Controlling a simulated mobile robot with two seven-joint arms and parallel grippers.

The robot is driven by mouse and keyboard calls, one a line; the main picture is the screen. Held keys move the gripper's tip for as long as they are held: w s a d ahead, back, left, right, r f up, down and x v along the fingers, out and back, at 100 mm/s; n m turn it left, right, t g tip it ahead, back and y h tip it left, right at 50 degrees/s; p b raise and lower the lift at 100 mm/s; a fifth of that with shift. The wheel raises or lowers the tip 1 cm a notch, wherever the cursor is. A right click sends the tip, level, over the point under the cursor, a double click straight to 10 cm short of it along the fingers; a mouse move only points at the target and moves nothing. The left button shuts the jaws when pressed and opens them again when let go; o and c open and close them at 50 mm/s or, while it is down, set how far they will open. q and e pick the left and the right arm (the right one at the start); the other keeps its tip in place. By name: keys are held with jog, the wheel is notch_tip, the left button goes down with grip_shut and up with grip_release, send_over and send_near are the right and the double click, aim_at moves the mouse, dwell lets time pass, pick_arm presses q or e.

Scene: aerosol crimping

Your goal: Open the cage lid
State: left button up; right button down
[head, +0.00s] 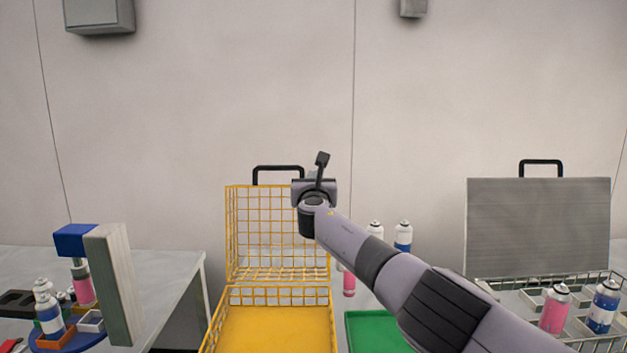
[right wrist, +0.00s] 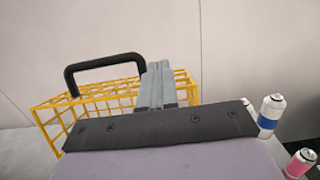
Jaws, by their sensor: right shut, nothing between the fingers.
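The yellow wire cage (head: 270,330) stands in front of me in the head view. Its yellow mesh lid (head: 262,235) stands upright at the back, with a black handle (head: 278,170) on its top edge. My right gripper (head: 321,160) is at the lid's upper right corner, shut and empty. In the right wrist view the shut grey fingers (right wrist: 158,85) are in front of the yellow mesh (right wrist: 105,98), just right of the black handle (right wrist: 103,66). I cannot tell whether they touch the lid. My left gripper is not in view.
A green tray (head: 370,335) lies right of the cage. Spray cans (head: 403,236) stand behind my right arm. At right is a wire basket with an upright grey panel (head: 538,225) and cans. At left, a blue turntable (head: 75,338) holds cans beside a grey column (head: 112,285).

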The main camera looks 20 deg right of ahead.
jog(key=shift+s+a+f, duration=0.1)
jog(key=shift+a, duration=0.1)
jog(key=v, duration=0.6)
jog(key=shift+s, duration=0.45)
dwell(0.5)
